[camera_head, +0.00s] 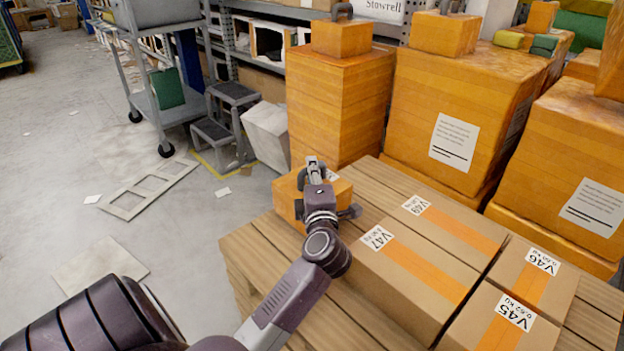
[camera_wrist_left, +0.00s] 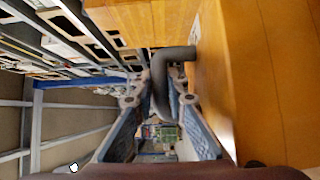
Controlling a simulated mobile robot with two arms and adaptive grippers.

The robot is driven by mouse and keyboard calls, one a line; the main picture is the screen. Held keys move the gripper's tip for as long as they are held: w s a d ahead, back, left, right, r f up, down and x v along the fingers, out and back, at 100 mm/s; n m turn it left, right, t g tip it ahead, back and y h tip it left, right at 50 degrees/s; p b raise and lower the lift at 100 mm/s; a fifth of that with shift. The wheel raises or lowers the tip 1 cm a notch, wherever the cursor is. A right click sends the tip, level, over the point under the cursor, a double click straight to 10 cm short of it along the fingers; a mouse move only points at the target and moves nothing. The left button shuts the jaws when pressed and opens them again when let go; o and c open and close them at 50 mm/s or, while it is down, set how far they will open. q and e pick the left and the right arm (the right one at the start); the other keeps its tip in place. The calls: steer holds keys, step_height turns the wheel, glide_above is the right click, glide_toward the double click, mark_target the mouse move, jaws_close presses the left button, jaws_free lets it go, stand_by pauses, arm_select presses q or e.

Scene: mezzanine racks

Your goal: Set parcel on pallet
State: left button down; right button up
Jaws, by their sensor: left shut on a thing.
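My left gripper (camera_head: 313,172) is at the far left corner of the wooden pallet (camera_head: 262,262). It is shut on the dark grey handle (camera_wrist_left: 165,85) of an orange parcel, with a finger on either side in the left wrist view (camera_wrist_left: 160,100). The parcel (camera_head: 286,192) is partly hidden behind the gripper in the head view. Its orange face (camera_wrist_left: 240,70) fills much of the right of the wrist view. It is over the pallet's corner; I cannot tell whether it touches the slats. My right gripper is not in view.
Brown cartons with orange tape, including V47 (camera_head: 410,283) and V46 (camera_head: 535,272), cover the pallet's right part. Tall orange boxes (camera_head: 340,105) stand behind. A step stool (camera_head: 215,133) and a grey cart (camera_head: 165,108) stand at the left. Bare slats show at the pallet's left edge.

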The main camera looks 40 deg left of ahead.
arm_select(q)
steer(key=shift+f, duration=0.5)
steer(key=shift+r, duration=0.1)
steer(key=c, duration=2.2)
jaws_free()
steer(key=shift+f, duration=0.3)
steer(key=shift+c, duration=0.2)
steer(key=o, duration=0.3)
steer(key=shift+o, duration=0.2)
steer(key=shift+r, duration=0.1)
